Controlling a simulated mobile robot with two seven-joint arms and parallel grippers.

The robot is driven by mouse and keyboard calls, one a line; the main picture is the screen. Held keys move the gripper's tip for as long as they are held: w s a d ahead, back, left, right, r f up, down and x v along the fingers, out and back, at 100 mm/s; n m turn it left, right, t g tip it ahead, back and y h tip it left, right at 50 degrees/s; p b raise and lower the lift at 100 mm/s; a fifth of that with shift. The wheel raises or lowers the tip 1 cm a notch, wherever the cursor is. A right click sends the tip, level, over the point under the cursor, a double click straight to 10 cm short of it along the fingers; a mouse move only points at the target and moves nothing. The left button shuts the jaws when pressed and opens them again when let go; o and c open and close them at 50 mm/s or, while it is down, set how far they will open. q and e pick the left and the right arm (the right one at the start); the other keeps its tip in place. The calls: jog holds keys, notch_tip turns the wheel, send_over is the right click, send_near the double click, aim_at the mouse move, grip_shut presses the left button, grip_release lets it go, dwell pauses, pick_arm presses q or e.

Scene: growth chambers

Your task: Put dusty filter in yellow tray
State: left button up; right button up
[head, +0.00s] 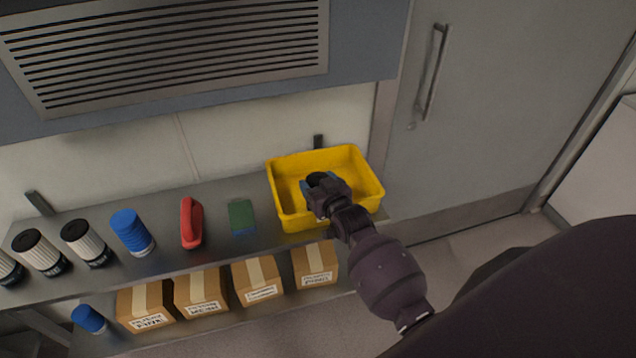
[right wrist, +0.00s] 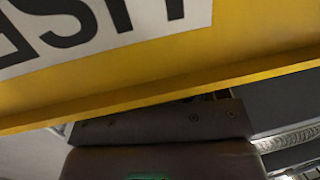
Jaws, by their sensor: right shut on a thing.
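The yellow tray (head: 371,184) stands at the right end of the upper metal shelf. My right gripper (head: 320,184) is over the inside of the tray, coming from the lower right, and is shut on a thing. Only a dark round top (head: 318,178) of that thing shows between the fingers. It looks like the black cap of a filter; its body and whether it touches the tray floor are hidden. The right wrist view shows a yellow wall (right wrist: 215,65) with a black-lettered white label close to the camera; the fingertips are not visible there. My left gripper is not in view.
On the upper shelf (head: 165,262) left of the tray stand a green block (head: 241,217), a red object (head: 191,222), a blue-topped cylinder (head: 132,232) and several black-capped white cylinders (head: 86,243). A door (head: 475,110) is at right.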

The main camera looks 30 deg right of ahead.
jog(key=o, duration=1)
jog(key=shift+r, duration=0.1)
jog(key=s+r, duration=0.2)
jog(key=s, duration=1)
jog(key=s+a+f+g, duration=0.1)
jog(key=s+f, duration=0.2)
jog(key=s, duration=0.2)
jog(key=s+a+f+n+g, duration=0.1)
jog(key=s+f+g, duration=0.1)
jog(key=s+f, duration=0.2)
jog(key=s+a+f+g+y, duration=0.1)
jog(key=s+f, duration=0.2)
jog(key=s, duration=0.3)
jog(key=shift+a+f+n+g+p, duration=0.3)
jog(key=shift+f+n+p, duration=0.05)
jog(key=shift+f+n, duration=0.05)
